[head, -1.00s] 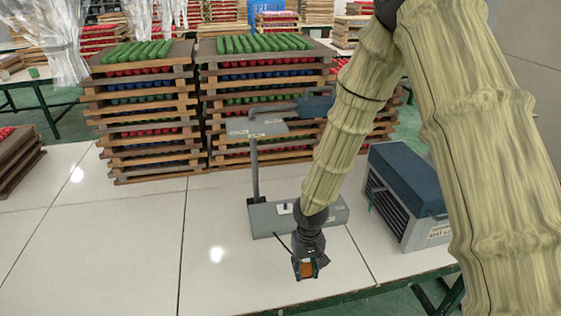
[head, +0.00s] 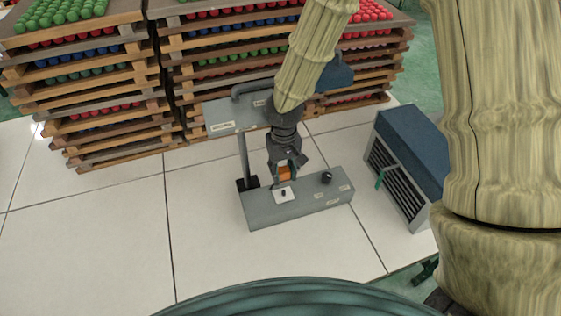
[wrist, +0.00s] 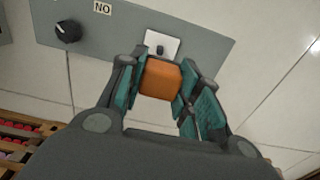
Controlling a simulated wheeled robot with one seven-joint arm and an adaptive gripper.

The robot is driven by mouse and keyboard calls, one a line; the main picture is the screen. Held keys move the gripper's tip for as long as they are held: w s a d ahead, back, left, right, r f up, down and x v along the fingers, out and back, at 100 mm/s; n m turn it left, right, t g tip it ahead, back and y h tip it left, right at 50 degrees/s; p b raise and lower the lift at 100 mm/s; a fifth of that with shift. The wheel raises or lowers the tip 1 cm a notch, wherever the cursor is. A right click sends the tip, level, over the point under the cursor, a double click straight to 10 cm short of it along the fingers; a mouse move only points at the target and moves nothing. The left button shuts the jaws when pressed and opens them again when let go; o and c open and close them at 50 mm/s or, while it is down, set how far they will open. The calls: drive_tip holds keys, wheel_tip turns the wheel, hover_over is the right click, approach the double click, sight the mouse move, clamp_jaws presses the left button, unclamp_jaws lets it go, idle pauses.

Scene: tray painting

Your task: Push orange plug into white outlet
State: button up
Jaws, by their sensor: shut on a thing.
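My gripper (head: 287,172) is shut on the orange plug (head: 284,174), which also shows between the teal-padded fingers (wrist: 160,88) in the wrist view. The white outlet (head: 284,195) is a small plate with a dark socket on the top of a grey box (head: 325,199). In the wrist view the outlet (wrist: 163,43) lies just beyond the plug. The plug is close to the outlet, and its front end is hidden, so I cannot tell whether they touch.
A black knob (head: 327,177) sits on the grey box right of the outlet. A post holds a grey panel (head: 235,116) above the box. A blue-topped vented unit (head: 415,150) stands at right. Stacked wooden trays (head: 95,90) stand behind.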

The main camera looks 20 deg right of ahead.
sight(283, 191)
drive_tip(key=shift+s+f+b, duration=0.1)
drive_tip(key=shift+f+b, duration=1.5)
drive_tip(key=shift+f, duration=0.4)
drive_tip(key=shift+f+b, duration=0.35)
drive_tip(key=shift+f, duration=0.3)
drive_tip(key=shift+f+b, duration=0.45)
drive_tip(key=shift+f, duration=0.75)
drive_tip(key=o, duration=1)
drive_tip(key=shift+o, duration=0.4)
drive_tip(key=o, duration=0.5)
drive_tip(key=shift+c, duration=0.2)
